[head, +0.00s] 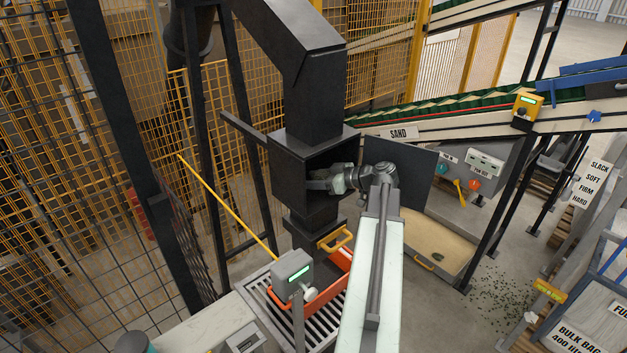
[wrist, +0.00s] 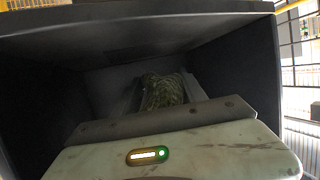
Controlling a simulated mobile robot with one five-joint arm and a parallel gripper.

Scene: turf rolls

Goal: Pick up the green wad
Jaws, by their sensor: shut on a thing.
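The green wad (wrist: 164,90) is a mottled, dark green lump in the wrist view, deep inside a dark metal box. My gripper (head: 318,184) reaches through the open side of this box (head: 290,165) in the head view and is shut on the wad. In the wrist view the pale gripper body fills the bottom, and its front plate hides the lower part of the wad. The wad cannot be made out in the head view. The box's dark walls surround the gripper on several sides.
An orange tray (head: 325,290) sits on a slatted stand below the chute. A sand bin (head: 435,238) is at right. Green crumbs (head: 503,298) lie on the floor.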

